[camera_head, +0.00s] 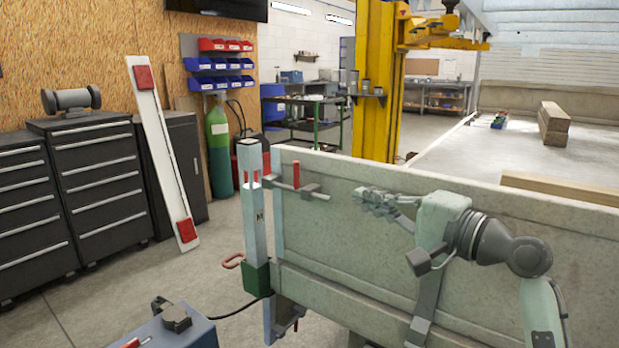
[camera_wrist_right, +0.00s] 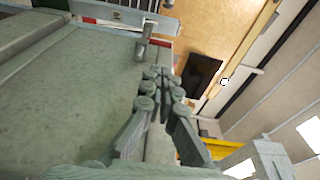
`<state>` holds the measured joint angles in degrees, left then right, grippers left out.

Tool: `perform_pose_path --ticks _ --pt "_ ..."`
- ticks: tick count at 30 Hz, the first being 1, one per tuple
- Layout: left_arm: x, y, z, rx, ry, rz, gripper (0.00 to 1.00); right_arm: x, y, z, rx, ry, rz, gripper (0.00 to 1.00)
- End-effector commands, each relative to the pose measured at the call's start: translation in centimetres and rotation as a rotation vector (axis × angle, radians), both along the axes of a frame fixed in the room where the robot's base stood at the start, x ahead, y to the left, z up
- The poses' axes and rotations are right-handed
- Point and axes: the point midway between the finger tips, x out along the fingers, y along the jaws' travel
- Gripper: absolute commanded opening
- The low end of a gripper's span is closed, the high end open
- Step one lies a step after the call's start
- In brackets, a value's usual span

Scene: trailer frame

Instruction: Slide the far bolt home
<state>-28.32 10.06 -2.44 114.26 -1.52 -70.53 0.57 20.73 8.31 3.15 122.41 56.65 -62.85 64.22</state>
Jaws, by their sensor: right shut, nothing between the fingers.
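A grey bolt (camera_head: 315,194) with a red upright handle (camera_head: 296,174) sits near the top left corner of the pale panel (camera_head: 460,215), beside the upright post (camera_head: 254,205). Whether its tip enters the post is too small to tell. My right gripper (camera_head: 362,200) is shut and empty, to the right of the bolt and apart from it, with its fingers pointing left toward it. In the right wrist view the closed fingertips (camera_wrist_right: 165,78) lie just short of a grey rod end (camera_wrist_right: 147,40), which appears to be the bolt. My left gripper is out of view.
A blue box (camera_head: 190,335) stands at the front left. Open floor lies left of the post.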

Motion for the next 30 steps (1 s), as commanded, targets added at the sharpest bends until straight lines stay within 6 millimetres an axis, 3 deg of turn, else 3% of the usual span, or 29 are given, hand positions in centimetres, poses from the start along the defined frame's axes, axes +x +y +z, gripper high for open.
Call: perform_pose_path --ticks 14,30 --pt "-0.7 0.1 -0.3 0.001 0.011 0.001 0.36 0.4 0.6 0.5 0.015 -0.001 0.007 0.0" --pt "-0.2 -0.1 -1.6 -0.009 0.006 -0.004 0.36 8.1 7.7 0.5 0.014 0.001 0.007 0.0"
